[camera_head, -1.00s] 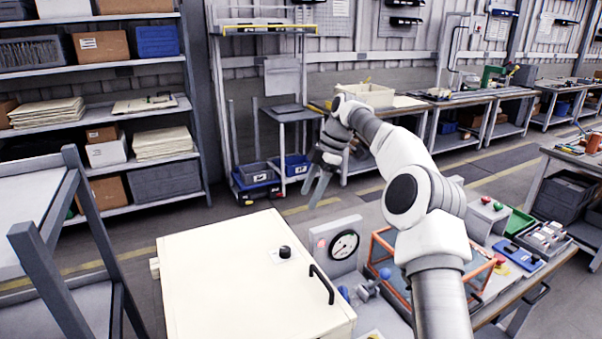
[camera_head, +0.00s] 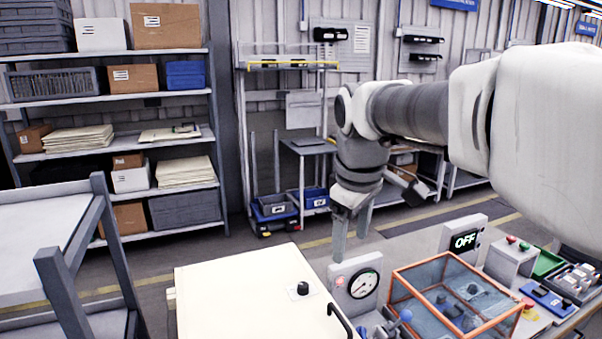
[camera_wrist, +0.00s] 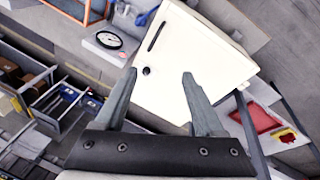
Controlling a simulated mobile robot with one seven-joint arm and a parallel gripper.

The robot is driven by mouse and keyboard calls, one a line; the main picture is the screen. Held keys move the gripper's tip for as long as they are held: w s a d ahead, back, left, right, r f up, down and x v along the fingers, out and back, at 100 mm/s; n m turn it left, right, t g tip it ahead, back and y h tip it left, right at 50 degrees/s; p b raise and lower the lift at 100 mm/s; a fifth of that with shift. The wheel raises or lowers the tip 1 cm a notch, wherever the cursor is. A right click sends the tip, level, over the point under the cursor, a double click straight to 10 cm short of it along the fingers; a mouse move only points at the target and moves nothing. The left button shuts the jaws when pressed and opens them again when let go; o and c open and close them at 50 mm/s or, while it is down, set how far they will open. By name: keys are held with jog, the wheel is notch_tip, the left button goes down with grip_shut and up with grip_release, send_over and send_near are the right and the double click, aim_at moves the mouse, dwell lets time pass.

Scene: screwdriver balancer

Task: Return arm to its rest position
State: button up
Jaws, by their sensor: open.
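My gripper (camera_head: 351,222) hangs pointing down at the end of my arm, in front of the back shelving and above the far side of the bench. Its two fingers are apart with nothing between them. In the wrist view my gripper (camera_wrist: 157,85) shows both fingers spread, with the cream cabinet (camera_wrist: 190,60) beyond them. In the head view the cream cabinet (camera_head: 245,295) stands at the lower middle, its door shut, with a black knob and a black handle. My arm spans the right half of the head view and hides part of the back wall.
A grey rack (camera_head: 85,240) is at left, loaded shelves (camera_head: 110,135) behind. Open floor lies between.

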jog(key=s+d+f+m, duration=0.2)
jog(key=s+m, duration=0.1)
jog(key=s, duration=0.3)
jog(key=s+d+f+m+t, duration=0.1)
jog(key=s+f+m, duration=0.1)
jog(key=s, duration=0.4)
jog(key=s+d+f+m+t, duration=0.1)
jog(key=s+d+f+m, duration=0.1)
jog(key=s, duration=0.4)
jog(key=shift+s+d+f+m, duration=0.15)
jog(key=shift+d+f+m, duration=0.3)
jog(key=shift+m, duration=0.75)
jog(key=shift+a+f, duration=0.1)
